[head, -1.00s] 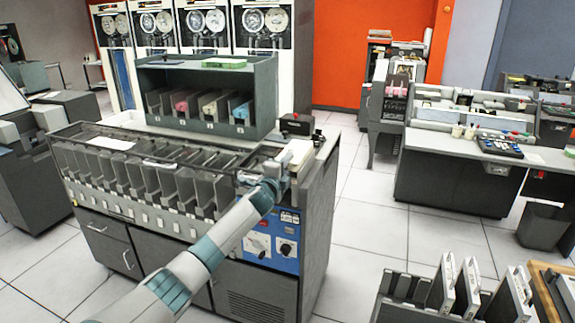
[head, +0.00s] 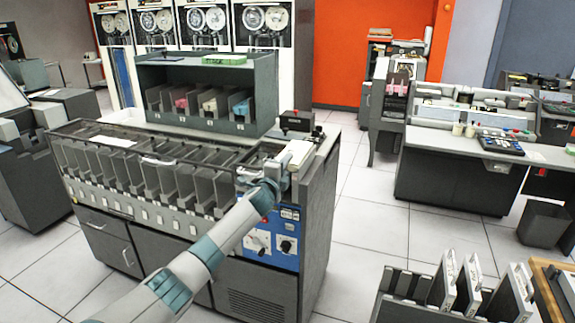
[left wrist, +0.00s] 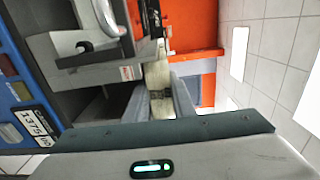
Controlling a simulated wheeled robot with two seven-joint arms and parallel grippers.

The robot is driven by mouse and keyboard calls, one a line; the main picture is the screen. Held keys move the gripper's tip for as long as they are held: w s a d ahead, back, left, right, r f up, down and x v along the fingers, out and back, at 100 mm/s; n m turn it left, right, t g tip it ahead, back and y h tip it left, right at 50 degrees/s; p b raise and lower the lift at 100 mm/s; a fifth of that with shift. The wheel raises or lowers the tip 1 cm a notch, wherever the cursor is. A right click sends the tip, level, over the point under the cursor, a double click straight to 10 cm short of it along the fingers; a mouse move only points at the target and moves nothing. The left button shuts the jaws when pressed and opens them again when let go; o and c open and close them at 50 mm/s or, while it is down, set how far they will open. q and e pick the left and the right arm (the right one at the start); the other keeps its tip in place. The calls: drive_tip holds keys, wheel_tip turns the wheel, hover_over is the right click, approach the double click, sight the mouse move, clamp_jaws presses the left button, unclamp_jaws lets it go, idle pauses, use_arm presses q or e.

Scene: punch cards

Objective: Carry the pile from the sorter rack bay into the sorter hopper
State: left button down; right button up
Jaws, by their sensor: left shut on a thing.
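My left gripper (head: 287,170) is at the right end of the grey sorter (head: 150,165). It is shut on a cream pile of cards (head: 299,152). In the left wrist view the pile (left wrist: 158,76) stands out between the two grey fingers (left wrist: 160,98), beside a grey metal housing of the sorter (left wrist: 92,72). The hopper is not clearly distinct here; I cannot tell whether the pile touches it. The sorter rack (head: 205,128) stands on top at the back, with pink, cream and blue piles in its bays. My right gripper is not in view.
A small black box (head: 297,121) sits on the sorter just behind the pile. A green item (head: 224,60) lies on the rack top. A card rack with upright decks (head: 440,290) is at the lower right. The floor right of the sorter is clear.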

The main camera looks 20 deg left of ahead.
use_arm(q)
drive_tip(key=shift+a+f, duration=0.3)
drive_tip(key=shift+f, duration=0.1)
